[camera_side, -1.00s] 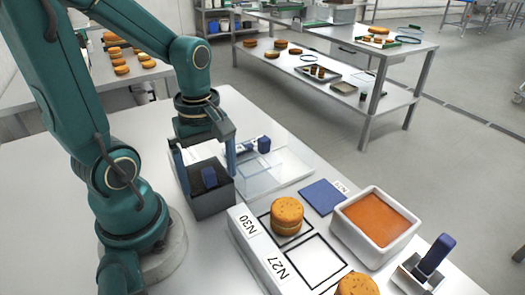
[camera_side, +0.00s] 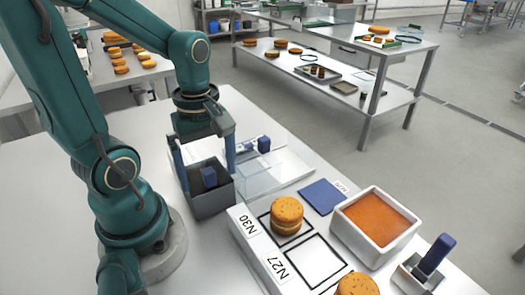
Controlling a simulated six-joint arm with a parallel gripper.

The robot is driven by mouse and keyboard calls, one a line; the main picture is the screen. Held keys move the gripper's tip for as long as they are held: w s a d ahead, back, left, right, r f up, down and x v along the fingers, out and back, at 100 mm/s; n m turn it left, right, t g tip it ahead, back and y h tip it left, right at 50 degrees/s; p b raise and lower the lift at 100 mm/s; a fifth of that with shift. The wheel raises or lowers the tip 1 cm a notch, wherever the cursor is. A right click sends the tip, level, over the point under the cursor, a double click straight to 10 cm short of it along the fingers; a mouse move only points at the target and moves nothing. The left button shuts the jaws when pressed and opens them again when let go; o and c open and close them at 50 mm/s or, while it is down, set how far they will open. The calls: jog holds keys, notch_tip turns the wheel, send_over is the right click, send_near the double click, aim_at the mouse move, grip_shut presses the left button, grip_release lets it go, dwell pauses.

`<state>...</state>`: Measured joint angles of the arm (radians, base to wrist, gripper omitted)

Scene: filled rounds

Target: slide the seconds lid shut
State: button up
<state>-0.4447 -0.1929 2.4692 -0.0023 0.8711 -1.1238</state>
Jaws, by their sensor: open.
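My gripper (camera_side: 208,180) is open, its two fingers pointing down at the dark grey open-topped box (camera_side: 212,204). A small blue block-like piece (camera_side: 209,177) shows inside that box, between the fingers and apparently not gripped. Right of the box is a low clear container or panel (camera_side: 262,178). A blue knob (camera_side: 264,145) stands at its far side. I cannot tell for certain which part is the seconds lid, or how far it is open; my gripper hides some of this area.
In front are labelled outlined squares (camera_side: 313,262), a filled round (camera_side: 287,215), and another round (camera_side: 357,285) at the bottom edge. To their right are a blue square (camera_side: 322,196), a white tub of orange filling (camera_side: 346,233) and a blue-handled tool (camera_side: 434,255).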

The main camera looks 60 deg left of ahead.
jog(key=shift+r, duration=2.65)
jog(key=shift+d+r+m, duration=0.2)
jog(key=shift+d+m, duration=0.1)
jog(key=w+d+r+m+t, duration=0.1)
jog(key=d+m+t, duration=0.4)
jog(key=m, duration=1.2)
jog(key=shift+w+d+r+t, duration=0.15)
jog(key=shift+d+r+t, duration=0.15)
jog(key=shift+d+r, duration=0.15)
